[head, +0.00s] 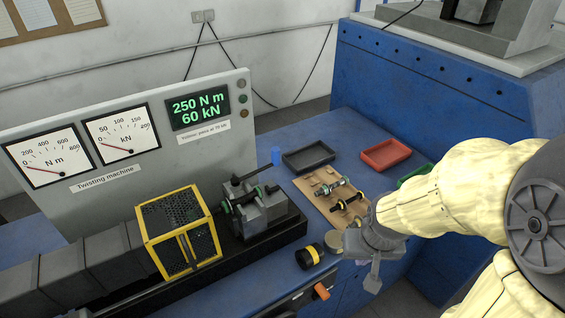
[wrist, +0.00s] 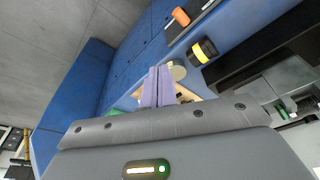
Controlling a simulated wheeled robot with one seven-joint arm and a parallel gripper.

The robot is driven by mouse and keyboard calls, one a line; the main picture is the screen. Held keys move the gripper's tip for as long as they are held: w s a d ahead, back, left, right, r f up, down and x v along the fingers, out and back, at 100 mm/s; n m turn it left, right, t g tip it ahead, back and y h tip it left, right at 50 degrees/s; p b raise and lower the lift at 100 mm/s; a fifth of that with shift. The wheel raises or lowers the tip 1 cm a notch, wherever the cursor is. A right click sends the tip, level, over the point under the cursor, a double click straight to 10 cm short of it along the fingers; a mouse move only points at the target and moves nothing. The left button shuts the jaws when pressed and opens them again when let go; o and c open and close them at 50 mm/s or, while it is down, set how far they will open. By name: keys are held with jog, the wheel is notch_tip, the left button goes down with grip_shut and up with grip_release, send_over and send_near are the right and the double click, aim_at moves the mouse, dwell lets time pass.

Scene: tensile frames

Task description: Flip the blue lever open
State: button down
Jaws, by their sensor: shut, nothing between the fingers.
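My gripper (head: 372,282) hangs at the front edge of the bench, right of a yellow-and-black cylinder (head: 309,257) and well apart from the blue piece. In the wrist view its two purple fingers (wrist: 158,82) are together with nothing between them.
A yellow-framed mesh guard (head: 178,232) stands left of the clamp head. A wooden board (head: 322,194) holds several metal specimens. Black (head: 308,157) and red (head: 386,154) trays lie behind it. An orange handle (head: 321,291) sticks out at the bench front.

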jog(key=w+a+f+m+t+y+b, duration=0.1)
jog(key=w+a+f+m+t+b, duration=0.15)
jog(key=w+m+t+b, duration=0.7)
jog(key=w+a+r+m+t+y+b, duration=0.2)
jog(key=w+a+r+t+y+b, duration=0.1)
jog(key=a+y, duration=0.5)
notch_tip(320, 180, up, 3)
jog(key=w+a+b, duration=0.1)
jog(key=b, duration=0.1)
jog(key=shift+w+b, duration=0.3)
jog(key=shift+b, duration=0.05)
jog(key=shift+w+r+p, duration=0.1)
jog(key=shift+p, duration=0.25)
